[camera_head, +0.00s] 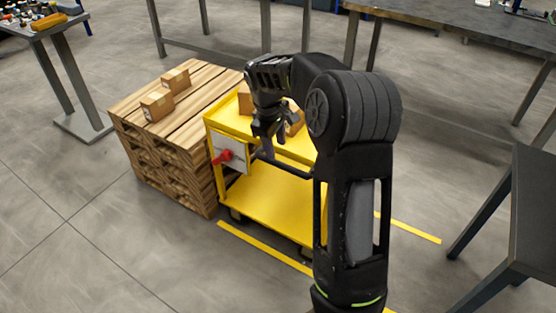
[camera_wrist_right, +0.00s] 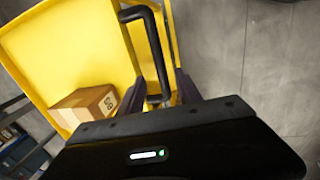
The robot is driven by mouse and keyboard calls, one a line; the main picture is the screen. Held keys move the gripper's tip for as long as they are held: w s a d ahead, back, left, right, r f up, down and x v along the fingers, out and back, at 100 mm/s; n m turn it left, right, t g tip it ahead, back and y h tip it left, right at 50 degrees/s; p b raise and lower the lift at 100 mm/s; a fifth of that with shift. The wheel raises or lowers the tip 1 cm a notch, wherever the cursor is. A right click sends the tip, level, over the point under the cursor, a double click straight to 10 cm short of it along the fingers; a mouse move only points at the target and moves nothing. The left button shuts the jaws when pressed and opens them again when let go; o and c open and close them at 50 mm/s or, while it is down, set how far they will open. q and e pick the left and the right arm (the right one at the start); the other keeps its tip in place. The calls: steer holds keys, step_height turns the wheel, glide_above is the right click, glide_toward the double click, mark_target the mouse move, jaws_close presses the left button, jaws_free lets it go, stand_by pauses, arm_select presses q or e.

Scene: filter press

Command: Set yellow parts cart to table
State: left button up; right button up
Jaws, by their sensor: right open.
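The yellow parts cart (camera_head: 265,195) stands on the floor beside a pallet stack, with an upper tray and a lower shelf. Its black handle (camera_head: 283,170) is on the near side; it also shows in the right wrist view (camera_wrist_right: 157,55). My right gripper (camera_head: 268,150) is open at the handle. In the wrist view the handle's lower end lies between the two fingers, and the fingers are not closed on it. A cardboard box (camera_wrist_right: 92,104) sits in the upper tray. A dark worktable (camera_head: 450,18) stands at the back. My left gripper is out of view.
Stacked wooden pallets (camera_head: 165,130) with two small cartons adjoin the cart's left side. Another dark table (camera_head: 530,210) is at the right, and a small table (camera_head: 45,28) at far left. Yellow floor lines (camera_head: 265,249) run near the cart.

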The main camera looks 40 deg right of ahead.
mark_target(278, 162)
steer(key=f, duration=0.2)
steer(key=d+f, duration=0.1)
steer(key=f, duration=0.1)
steer(key=f+b, duration=0.1)
steer(key=f, duration=0.2)
steer(key=shift+w+d, duration=0.15)
steer(key=shift+w, duration=0.05)
jaws_close()
stand_by(1.2)
